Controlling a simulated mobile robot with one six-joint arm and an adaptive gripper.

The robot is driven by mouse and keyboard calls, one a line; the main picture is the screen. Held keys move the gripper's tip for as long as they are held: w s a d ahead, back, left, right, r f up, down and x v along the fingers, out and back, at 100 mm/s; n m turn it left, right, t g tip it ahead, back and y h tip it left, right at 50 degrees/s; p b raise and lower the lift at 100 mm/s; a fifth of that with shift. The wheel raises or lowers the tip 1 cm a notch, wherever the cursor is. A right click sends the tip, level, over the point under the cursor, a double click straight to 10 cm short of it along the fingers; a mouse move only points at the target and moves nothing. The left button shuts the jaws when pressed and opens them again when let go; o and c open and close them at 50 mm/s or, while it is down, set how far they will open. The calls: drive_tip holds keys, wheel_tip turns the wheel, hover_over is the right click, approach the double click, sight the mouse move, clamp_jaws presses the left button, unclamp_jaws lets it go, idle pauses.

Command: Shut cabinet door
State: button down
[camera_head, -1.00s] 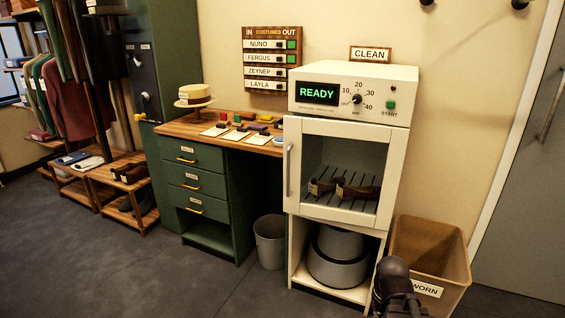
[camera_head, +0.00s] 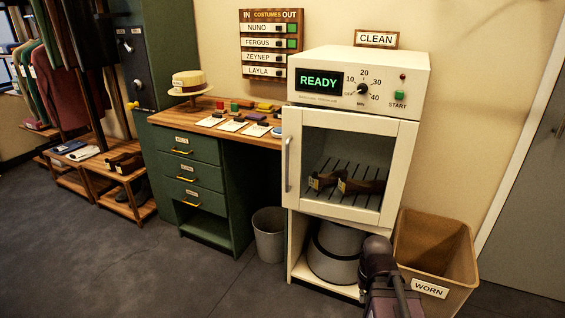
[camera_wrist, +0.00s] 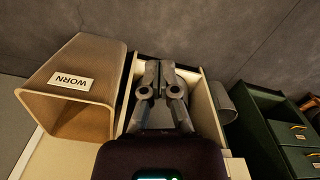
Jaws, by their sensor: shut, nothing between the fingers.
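The white cabinet (camera_head: 296,250) stands against the wall with a control box on top reading READY. Its glass-fronted white door (camera_head: 402,170) has an upright metal handle (camera_head: 287,165) on its left side. The door looks flush or nearly so with the front; I cannot tell if a small gap is left. Brown shoes (camera_head: 360,186) show on a rack behind the glass. In the head view my arm hides the cabinet's lower right front, and the fingertips cannot be made out.
A brown WORN bin (camera_head: 440,250) stands close on the right of the cabinet. A grey waste bin (camera_head: 268,235) and a green desk (camera_head: 215,185) are on the left. The floor in front is clear.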

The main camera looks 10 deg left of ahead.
drive_tip(key=shift+a, duration=0.1)
drive_tip(key=w+a+r+t+y, duration=0.3)
drive_tip(key=w+a+t, duration=0.1)
drive_tip(key=w+a, duration=0.45)
drive_tip(key=w+a+r+t+y, duration=0.3)
drive_tip(key=w+a+t, duration=0.1)
drive_tip(key=w+a, duration=0.5)
drive_tip(key=w+a+r+m+t+h, duration=0.9)
drive_tip(key=a+r+m, duration=0.3)
drive_tip(key=m, duration=0.8)
drive_tip(key=shift+w+a+r+m+t+h, duration=0.3)
drive_tip(key=shift+w+a+h, duration=0.1)
drive_tip(key=shift+w+h, duration=0.15)
drive_tip(key=shift+w, duration=0.15)
